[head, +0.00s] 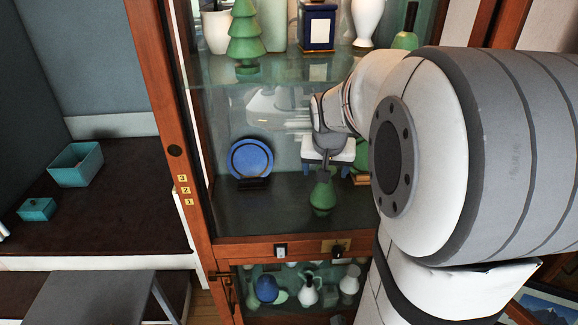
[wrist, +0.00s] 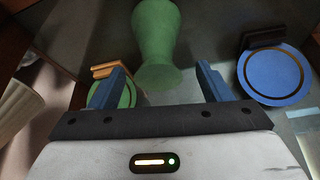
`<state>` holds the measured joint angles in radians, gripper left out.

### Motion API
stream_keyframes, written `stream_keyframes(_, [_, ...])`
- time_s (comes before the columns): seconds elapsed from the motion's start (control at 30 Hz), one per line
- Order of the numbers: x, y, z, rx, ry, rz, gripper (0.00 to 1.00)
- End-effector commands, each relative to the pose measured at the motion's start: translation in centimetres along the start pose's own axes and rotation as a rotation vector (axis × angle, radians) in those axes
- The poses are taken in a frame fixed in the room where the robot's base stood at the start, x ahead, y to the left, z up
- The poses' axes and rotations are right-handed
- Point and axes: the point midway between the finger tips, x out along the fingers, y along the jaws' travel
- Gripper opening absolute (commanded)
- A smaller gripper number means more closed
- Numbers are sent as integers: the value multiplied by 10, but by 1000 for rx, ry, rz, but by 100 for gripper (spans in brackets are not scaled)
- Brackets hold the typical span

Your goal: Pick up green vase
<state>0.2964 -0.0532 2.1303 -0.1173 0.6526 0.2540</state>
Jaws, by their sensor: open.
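My gripper (head: 323,168) is just above the vase's top in the head view. In the wrist view my gripper (wrist: 159,83) is open, with one blue finger on each side of that end and visible gaps. I cannot tell how far the vase reaches between the fingers.
A blue plate (head: 250,158) on a dark stand is close left of the vase; it also shows in the wrist view (wrist: 273,75). A green round piece (wrist: 122,92) on a wooden stand is on the other side. A green tree (head: 245,38) stands on the shelf above.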

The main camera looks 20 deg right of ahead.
Motion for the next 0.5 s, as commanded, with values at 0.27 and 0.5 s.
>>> stream_keyframes(0.27, [32,1,0,0,-5,2,71])
stream_keyframes(0.5, [51,1,-1,1,-2,1,71])
